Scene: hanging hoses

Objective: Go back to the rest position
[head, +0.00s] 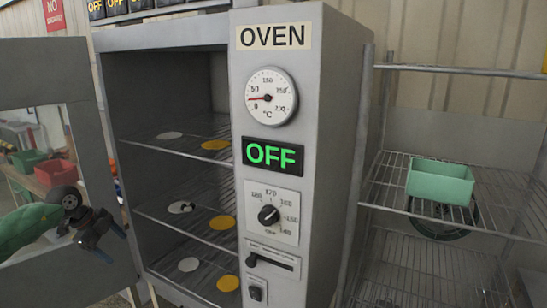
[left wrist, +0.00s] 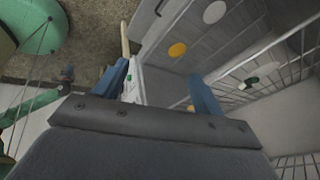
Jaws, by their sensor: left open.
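My left gripper (head: 113,245) is at the lower left of the head view, in front of the oven's open door (head: 35,95) and left of the oven's opening. Its jaws are apart, with nothing seen between them. In the left wrist view the two blue fingers of the left gripper (left wrist: 162,90) stand wide apart. The grey oven (head: 325,190) is open at the front. Its display (head: 271,154) reads OFF in green. My right gripper is in neither view.
Oven racks (head: 165,205) carry white and yellow discs, which also show in the left wrist view, such as a yellow disc (left wrist: 177,50). A wire shelf (head: 500,190) on the right holds a green bin (head: 440,181). The oven door has a window beside my left arm.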

